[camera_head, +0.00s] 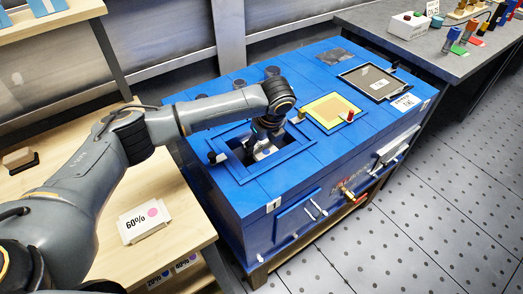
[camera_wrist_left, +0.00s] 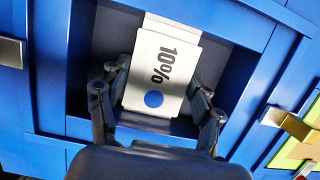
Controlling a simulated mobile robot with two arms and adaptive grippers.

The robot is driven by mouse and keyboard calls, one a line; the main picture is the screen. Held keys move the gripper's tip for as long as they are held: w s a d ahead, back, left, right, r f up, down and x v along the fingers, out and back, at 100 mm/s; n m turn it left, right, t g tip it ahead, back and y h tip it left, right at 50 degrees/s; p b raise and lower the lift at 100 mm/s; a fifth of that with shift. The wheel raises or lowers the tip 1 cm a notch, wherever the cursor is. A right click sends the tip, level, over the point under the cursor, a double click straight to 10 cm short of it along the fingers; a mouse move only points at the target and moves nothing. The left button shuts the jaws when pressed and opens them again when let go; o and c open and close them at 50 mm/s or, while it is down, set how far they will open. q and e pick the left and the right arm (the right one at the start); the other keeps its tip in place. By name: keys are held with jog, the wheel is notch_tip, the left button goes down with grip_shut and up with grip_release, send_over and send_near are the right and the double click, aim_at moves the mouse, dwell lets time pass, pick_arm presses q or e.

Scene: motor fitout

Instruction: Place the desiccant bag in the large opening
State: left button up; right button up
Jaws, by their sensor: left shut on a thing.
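The desiccant bag (camera_wrist_left: 158,80) is a white packet printed "10%" with a blue dot. My left gripper (camera_wrist_left: 157,75) is shut on it, with a finger at each side. In the head view the left gripper (camera_head: 264,140) points down into the large opening, and a little of the white bag (camera_head: 263,154) shows there. The large opening (camera_head: 290,159) is a square with a raised blue rim in the top of the blue box; its rim also shows in the wrist view (camera_wrist_left: 46,75). I cannot tell whether the bag touches the floor of the opening. My right gripper is out of view.
A yellow panel (camera_head: 331,109) and a dark framed panel (camera_head: 373,82) lie right of the opening on the blue box (camera_head: 262,220). A white "60%" packet with a pink dot (camera_head: 145,220) lies on the wooden table (camera_head: 95,255). A grey bench (camera_head: 440,62) holds small items.

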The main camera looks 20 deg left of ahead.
aim_at(268, 154)
pick_arm(q)
jog(key=shift+r, duration=0.1)
jog(key=o, duration=1.4)
jog(key=p+v, duration=0.1)
jog(key=v, duration=1.1)
